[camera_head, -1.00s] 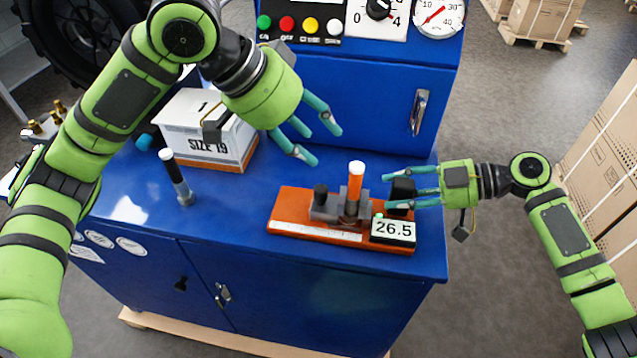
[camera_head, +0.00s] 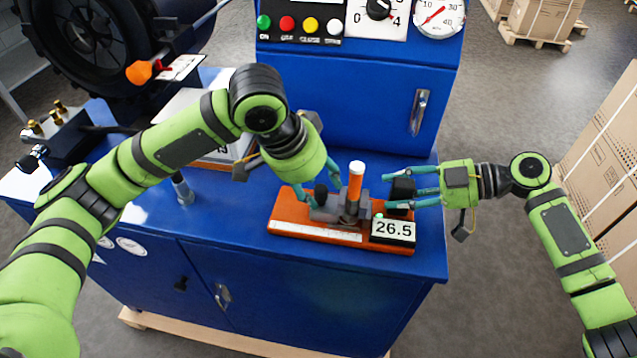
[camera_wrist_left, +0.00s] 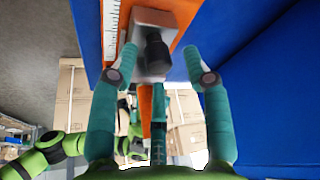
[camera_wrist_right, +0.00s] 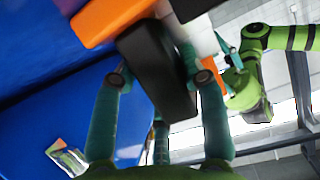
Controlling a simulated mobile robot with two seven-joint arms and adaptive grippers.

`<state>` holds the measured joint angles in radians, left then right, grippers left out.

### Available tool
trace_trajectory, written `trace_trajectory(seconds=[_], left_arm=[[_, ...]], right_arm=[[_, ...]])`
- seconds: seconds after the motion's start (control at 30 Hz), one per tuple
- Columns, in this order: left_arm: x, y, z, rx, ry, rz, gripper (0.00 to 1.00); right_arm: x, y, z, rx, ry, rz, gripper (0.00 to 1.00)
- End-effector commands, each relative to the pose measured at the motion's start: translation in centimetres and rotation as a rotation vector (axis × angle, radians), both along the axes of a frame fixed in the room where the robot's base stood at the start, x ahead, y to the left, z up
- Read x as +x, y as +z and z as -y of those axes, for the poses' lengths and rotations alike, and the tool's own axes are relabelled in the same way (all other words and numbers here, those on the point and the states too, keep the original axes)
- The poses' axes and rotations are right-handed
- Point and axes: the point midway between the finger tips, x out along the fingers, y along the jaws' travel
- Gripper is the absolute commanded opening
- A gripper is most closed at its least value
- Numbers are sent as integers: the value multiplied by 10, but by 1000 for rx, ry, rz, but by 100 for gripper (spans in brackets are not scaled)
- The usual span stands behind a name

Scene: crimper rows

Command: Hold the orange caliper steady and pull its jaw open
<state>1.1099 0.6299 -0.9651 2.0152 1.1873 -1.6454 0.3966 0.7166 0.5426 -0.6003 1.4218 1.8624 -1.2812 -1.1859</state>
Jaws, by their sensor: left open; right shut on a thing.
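The orange caliper (camera_head: 286,222) lies on the blue bench top, with a white scale along its front edge and a display (camera_head: 393,229) reading 26.5. A grey sliding jaw with a dark knob (camera_wrist_left: 157,52) sits on it, beside an upright orange-topped hose piece (camera_head: 356,180). My left gripper (camera_head: 322,196) is open, its fingers on either side of the jaw and knob; in the left wrist view they look apart from it. My right gripper (camera_head: 407,190) is shut on the black block (camera_wrist_right: 155,65) at the caliper's right end.
A dark hose piece (camera_head: 182,189) stands on the bench to the left. The control cabinet (camera_head: 345,105) rises behind the caliper. The bench's front left is clear.

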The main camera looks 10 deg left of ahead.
Motion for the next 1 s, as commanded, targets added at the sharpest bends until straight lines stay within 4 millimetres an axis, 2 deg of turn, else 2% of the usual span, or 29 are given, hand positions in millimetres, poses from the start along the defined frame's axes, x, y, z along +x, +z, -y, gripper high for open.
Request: trace_trajectory(seconds=[0.37, 0.4, 0.47, 0.5, 0.77, 1.0], left_arm=[[2, -7, 2, -1, 0, 1, 48], [2, -7, 2, -1, 0, 1, 40], [2, -7, 2, -1, 0, 1, 16], [2, -7, 2, 0, 0, 0, 0], [3, -6, 2, -2, 1, 3, 0], [4, -6, -27, -1, 8, 5, 0]], right_arm=[[1, 1, 0, 1, -2, 0, 3], [1, 1, 0, 1, -2, 0, 3], [1, 1, 0, 1, -2, 0, 3], [1, 1, 0, 1, -2, 0, 3], [0, 1, 0, 1, 2, 0, 3], [-1, 0, 0, 1, 3, 0, 4]])
